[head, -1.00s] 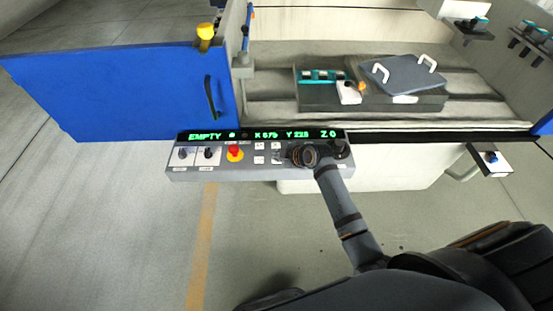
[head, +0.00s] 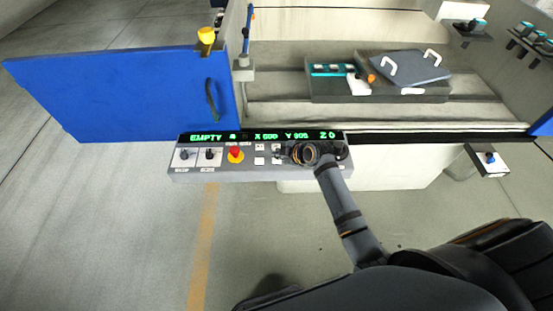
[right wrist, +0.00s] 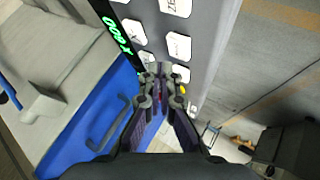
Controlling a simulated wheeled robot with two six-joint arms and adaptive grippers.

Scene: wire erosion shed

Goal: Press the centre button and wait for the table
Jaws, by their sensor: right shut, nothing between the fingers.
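The grey control panel (head: 222,170) stands in front of the machine, with a green-lit display (head: 255,137) reading EMPTY with X, Y and Z values. My right gripper (head: 298,153) is at the panel's right half, fingers shut and empty. In the right wrist view its fingertips (right wrist: 160,72) are over the white square keys (right wrist: 179,46). The key beneath the tips is partly hidden, and I cannot tell whether they touch it or which key is the centre button. The machine table (head: 340,93) carries a dark plate with two white handles (head: 410,66). My left gripper is out of view.
A red emergency button (head: 236,152) and two black knobs (head: 210,155) sit on the panel's left. The blue door (head: 110,95) stands open at the left. A small box with a blue knob (head: 490,159) is at the right. The floor in front is clear.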

